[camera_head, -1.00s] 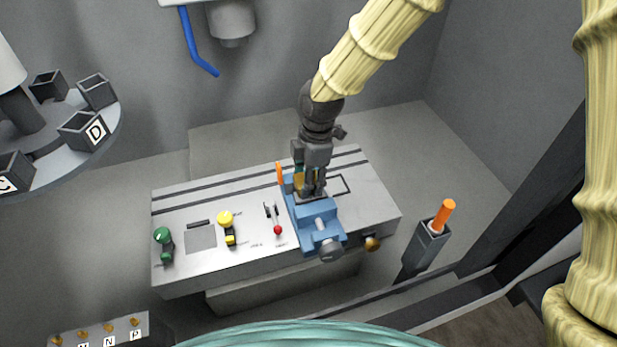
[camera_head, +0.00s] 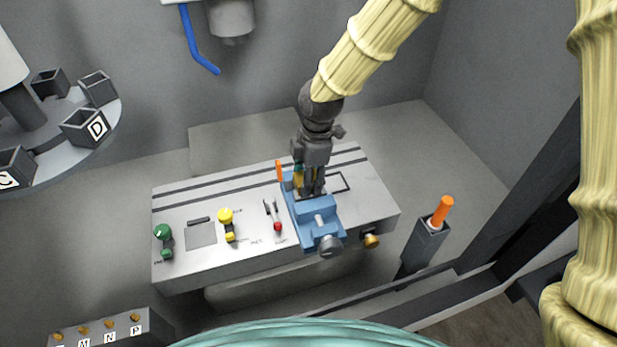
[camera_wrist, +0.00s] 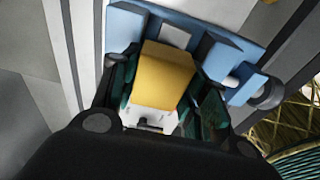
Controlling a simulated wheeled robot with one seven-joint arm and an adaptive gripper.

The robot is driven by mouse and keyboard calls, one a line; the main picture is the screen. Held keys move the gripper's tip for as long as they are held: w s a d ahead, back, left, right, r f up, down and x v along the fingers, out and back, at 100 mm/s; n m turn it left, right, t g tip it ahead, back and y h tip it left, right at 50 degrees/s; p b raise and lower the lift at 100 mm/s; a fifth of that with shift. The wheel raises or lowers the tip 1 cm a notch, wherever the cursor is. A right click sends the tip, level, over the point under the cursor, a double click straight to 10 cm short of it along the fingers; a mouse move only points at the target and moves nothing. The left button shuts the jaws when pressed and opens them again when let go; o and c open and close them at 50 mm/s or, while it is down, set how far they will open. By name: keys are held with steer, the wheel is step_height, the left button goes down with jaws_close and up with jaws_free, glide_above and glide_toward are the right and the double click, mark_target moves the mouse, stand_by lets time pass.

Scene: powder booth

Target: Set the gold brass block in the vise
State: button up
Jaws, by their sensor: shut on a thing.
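The gold brass block (camera_wrist: 168,77) is between the green-padded fingers of my gripper (camera_wrist: 163,105) in the wrist view. In the head view my gripper (camera_head: 310,182) points down at the blue vise (camera_head: 318,222) on the grey bench, and only a small gold sliver of the block (camera_head: 298,178) shows beside the fingers. The vise also shows in the wrist view (camera_wrist: 222,62), just beyond the block. My gripper is shut on the block. The fingers hide most of the block in the head view, so I cannot tell whether it touches the vise jaws or bed.
An orange upright piece (camera_head: 279,171) stands at the vise's left. The bench (camera_head: 180,275) carries a red-knobbed lever (camera_head: 277,226), a yellow knob (camera_head: 225,215) and a green knob (camera_head: 162,231). A grey holder (camera_head: 427,244) with an orange-handled tool (camera_head: 442,211) stands right. A carousel (camera_head: 110,125) is at left.

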steer(key=shift+s+d+f, duration=0.15)
steer(key=shift+s+f, duration=0.4)
steer(key=shift+f, duration=0.2)
steer(key=o, duration=1.1)
steer(key=shift+o, duration=1)
steer(key=shift+w+f, duration=0.2)
steer(key=shift+w, duration=0.2)
steer(key=shift+s+r, duration=0.1)
steer(key=shift+r, duration=0.15)
steer(key=shift+r, duration=0.15)
steer(key=shift+w+r, duration=0.25)
steer(key=shift+r, duration=0.05)
step_height(320, 180, up, 11)
steer(key=d, duration=0.1)
steer(key=shift+w+d+r, duration=0.1)
steer(key=shift+w, duration=0.05)
